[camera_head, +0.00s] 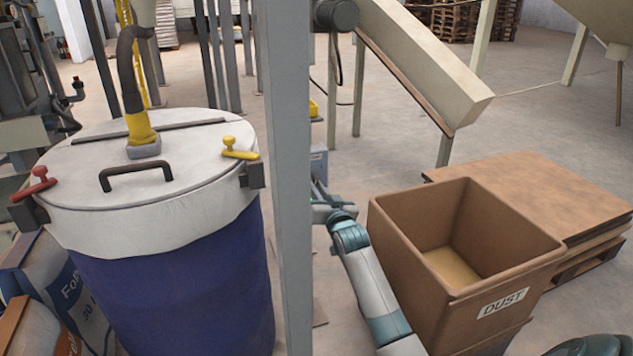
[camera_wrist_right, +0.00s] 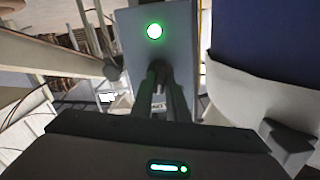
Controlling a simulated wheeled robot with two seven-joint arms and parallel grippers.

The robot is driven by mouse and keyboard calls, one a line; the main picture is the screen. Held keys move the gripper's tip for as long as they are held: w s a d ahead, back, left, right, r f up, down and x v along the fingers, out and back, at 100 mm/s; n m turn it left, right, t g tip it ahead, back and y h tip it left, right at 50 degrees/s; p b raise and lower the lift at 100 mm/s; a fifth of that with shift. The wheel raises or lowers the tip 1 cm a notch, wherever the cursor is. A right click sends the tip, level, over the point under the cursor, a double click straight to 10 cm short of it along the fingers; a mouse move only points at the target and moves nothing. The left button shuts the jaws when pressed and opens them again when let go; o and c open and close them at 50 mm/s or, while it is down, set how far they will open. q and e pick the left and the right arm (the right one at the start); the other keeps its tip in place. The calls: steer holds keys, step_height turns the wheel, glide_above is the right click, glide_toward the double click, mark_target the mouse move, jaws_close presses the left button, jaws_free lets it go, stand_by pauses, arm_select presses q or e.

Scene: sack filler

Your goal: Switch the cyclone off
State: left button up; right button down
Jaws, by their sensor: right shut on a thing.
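The cyclone's grey switch box (camera_wrist_right: 181,25) fills the upper middle of the right wrist view, with a lit green lamp (camera_wrist_right: 155,31) on its face. My right gripper (camera_wrist_right: 158,72) is shut on the switch below the lamp; its fingers hide most of the switch. In the head view a small part of the switch box (camera_head: 319,160) shows just right of the grey post. My right gripper (camera_head: 317,190) is beside it, partly hidden by the post. My left gripper is in neither view.
The grey post (camera_head: 285,180) stands close to my right arm. A blue drum (camera_head: 180,280) with a white lid is on its left, and a brown dust bin (camera_head: 400,235) is on its right. A sloping chute (camera_head: 420,65) hangs above. Floor shows behind the bin.

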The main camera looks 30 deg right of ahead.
arm_select(q)
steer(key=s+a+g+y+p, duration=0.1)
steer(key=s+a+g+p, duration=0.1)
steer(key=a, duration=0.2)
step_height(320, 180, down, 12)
steer(key=p, duration=0.4)
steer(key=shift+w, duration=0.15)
arm_select(e)
steer(key=shift+n, duration=5.7)
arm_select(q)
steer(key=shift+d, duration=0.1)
arm_select(e)
steer(key=c, duration=1.7)
jaws_free()
steer(key=shift+a, duration=0.1)
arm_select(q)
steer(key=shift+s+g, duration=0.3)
arm_select(e)
steer(key=shift+v, duration=8.7)
